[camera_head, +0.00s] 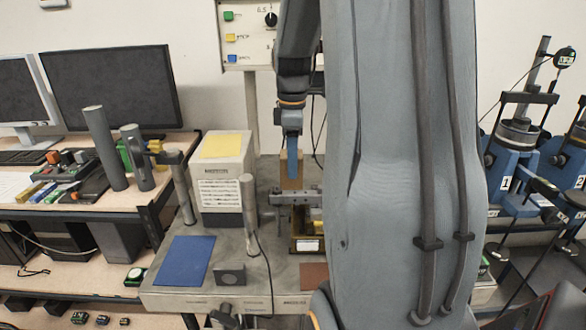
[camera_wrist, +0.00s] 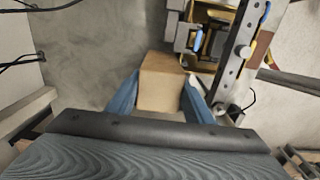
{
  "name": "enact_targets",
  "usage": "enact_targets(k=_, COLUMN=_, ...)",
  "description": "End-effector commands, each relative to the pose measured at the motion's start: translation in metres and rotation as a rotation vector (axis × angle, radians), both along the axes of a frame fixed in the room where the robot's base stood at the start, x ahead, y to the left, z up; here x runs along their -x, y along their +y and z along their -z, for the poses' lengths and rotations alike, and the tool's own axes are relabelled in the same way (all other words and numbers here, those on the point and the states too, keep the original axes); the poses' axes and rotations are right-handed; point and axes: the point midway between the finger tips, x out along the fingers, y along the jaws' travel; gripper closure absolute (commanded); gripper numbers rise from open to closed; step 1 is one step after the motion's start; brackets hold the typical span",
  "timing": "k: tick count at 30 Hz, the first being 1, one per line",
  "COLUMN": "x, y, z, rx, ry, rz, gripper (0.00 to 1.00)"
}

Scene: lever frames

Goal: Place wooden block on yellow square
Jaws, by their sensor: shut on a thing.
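The wooden block (camera_wrist: 160,82) is light brown and sits between the two blue fingers of my gripper (camera_wrist: 160,95) in the wrist view. My gripper is shut on it. In the head view my gripper (camera_head: 292,152) points down, and part of the block (camera_head: 291,183) shows as a tan shape behind and below the near finger. The yellow square (camera_head: 221,146) lies on top of a white labelled box to the left of my gripper, apart from the block. Whether the block touches anything below it cannot be told.
The white box (camera_head: 226,189) stands on a grey bench with grey posts (camera_head: 249,215) near it. A metal bar fixture (camera_head: 296,197) is close by the block. A blue square (camera_head: 184,260) and a red-brown square (camera_head: 314,275) lie at the front. Monitors stand at left.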

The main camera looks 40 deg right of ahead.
Motion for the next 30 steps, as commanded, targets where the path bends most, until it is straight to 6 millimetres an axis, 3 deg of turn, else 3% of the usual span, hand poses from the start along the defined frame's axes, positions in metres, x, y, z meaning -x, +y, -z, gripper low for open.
enact_targets(k=6, x=0.001, y=0.000, z=0.025, rx=-0.001, ry=0.002, rz=0.000, gripper=1.00)
enact_targets(k=18, x=0.000, y=0.001, z=0.030, rx=-0.001, ry=0.001, rz=-0.001, gripper=1.00)
enact_targets(k=19, x=0.000, y=0.001, z=0.030, rx=-0.001, ry=0.001, rz=-0.001, gripper=0.48)
enact_targets(k=21, x=0.000, y=0.000, z=0.030, rx=-0.001, ry=0.001, rz=-0.001, gripper=0.36)
enact_targets(k=30, x=0.000, y=0.000, z=0.029, rx=-0.001, ry=0.001, rz=0.000, gripper=0.35)
